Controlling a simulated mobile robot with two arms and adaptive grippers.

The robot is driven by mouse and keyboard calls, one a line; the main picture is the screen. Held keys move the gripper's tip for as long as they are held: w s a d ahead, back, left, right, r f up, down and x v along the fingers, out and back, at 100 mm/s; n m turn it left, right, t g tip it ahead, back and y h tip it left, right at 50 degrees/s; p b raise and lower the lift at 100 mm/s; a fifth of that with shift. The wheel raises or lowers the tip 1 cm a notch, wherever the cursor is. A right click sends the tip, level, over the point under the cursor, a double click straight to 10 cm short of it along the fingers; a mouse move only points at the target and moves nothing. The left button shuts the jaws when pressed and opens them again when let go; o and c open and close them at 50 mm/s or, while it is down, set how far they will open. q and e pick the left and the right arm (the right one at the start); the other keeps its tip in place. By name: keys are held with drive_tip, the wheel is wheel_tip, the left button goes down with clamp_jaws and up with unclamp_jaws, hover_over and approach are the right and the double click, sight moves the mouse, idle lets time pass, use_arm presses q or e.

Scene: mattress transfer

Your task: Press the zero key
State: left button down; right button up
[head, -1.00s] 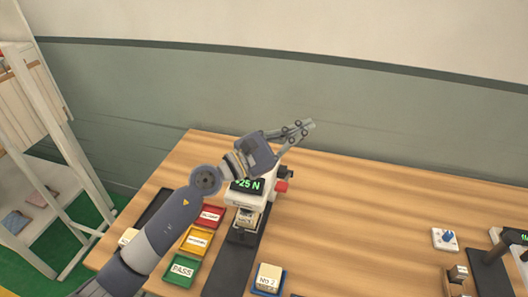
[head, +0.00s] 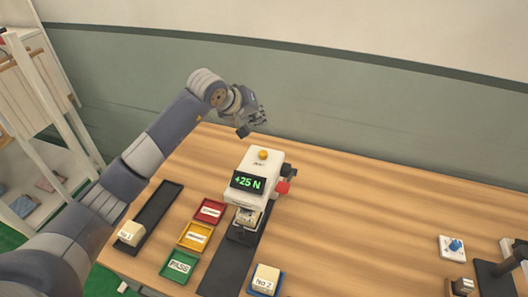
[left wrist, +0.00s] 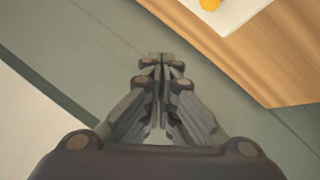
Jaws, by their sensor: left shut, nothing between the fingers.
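The white tester (head: 262,168) stands on the wooden table, and its green display (head: 248,182) reads "+25 N". A round orange-yellow key (head: 263,155) sits on its top, with small lettering in front of it that I cannot read clearly. The key also shows at the top edge of the left wrist view (left wrist: 209,4). My left gripper (head: 244,131) is shut and empty. It is above and behind the tester, up and left of the key in the head view, and apart from it. My right gripper is not in view.
Red (head: 209,211), yellow (head: 195,237) and green (head: 179,266) trays lie left of the tester. A long black tray (head: 158,208) holds block No 1 (head: 131,233). Block No 2 (head: 264,280) is in front. A blue switch (head: 455,245) is far right. The table's middle right is clear.

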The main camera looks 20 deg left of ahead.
use_arm(q)
drive_tip(key=shift+f, duration=0.1)
drive_tip(key=b, duration=0.4)
hover_over(260, 152)
wheel_tip(260, 152, down, 7)
drive_tip(key=shift+f, duration=0.15)
drive_tip(key=shift+w+f+b, duration=0.1)
drive_tip(key=shift+f+b, duration=0.3)
drive_tip(key=shift+f, duration=0.25)
idle(0.9)
drive_tip(key=shift+f+b, duration=0.45)
drive_tip(key=shift+b, duration=0.15)
drive_tip(key=shift+f+b, duration=0.9)
idle(0.7)
drive_tip(key=shift+r, duration=0.1)
drive_tip(key=shift+r+p, duration=0.6)
drive_tip(key=shift+r, duration=0.6)
drive_tip(key=shift+r, duration=0.1)
